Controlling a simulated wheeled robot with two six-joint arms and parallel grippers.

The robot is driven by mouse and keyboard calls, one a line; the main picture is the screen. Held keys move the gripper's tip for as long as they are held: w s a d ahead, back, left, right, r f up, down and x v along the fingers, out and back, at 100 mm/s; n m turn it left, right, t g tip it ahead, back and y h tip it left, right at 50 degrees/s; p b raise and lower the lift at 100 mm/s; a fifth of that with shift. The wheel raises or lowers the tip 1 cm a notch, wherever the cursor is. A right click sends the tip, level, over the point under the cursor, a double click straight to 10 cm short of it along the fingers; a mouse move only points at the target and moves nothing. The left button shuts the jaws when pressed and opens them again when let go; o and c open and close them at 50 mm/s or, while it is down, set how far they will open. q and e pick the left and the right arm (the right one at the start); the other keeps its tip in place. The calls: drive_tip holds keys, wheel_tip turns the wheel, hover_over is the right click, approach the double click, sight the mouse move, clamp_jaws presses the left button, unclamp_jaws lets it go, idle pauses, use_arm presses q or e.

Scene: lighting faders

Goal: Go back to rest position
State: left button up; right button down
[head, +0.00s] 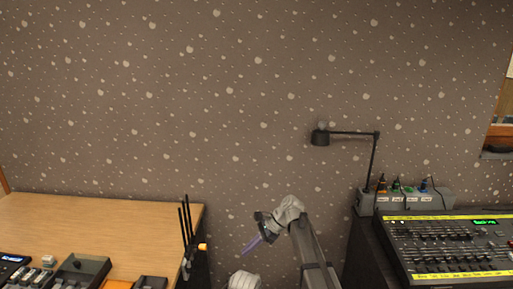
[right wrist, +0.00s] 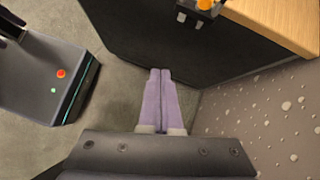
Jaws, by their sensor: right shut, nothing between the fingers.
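My right gripper (head: 250,246) is in the lower middle of the head view, in the gap between the wooden desk and the dark stand on the right. In the right wrist view its two purple fingers (right wrist: 160,80) lie together with nothing between them. It touches nothing that I can see. The lighting desk with faders (head: 450,246) stands at the right of the head view, apart from the gripper.
A wooden desk (head: 80,215) at the left bears dark devices along its front. A black antenna unit (head: 188,240) is at its right edge. A black lamp (head: 350,133) and a grey power strip (head: 420,200) are behind the lighting desk. The wall is speckled.

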drive_tip(key=s+d+f+n+t+h, duration=0.1)
drive_tip(key=s+d+f+n+h, duration=0.25)
drive_tip(key=s+d+n, duration=0.55)
drive_tip(key=s+d+f+n+t+h, duration=0.15)
drive_tip(key=s+d+n+h, duration=0.3)
drive_tip(key=s+d, duration=0.8)
drive_tip(key=s+a+r+n+g+h+p, duration=0.1)
drive_tip(key=s+a+r+n+p, duration=0.4)
drive_tip(key=a+r+p, duration=0.4)
drive_tip(key=shift+s+a+r+p, duration=0.4)
drive_tip(key=shift+s+a+p, duration=0.3)
drive_tip(key=shift+s+a, duration=0.25)
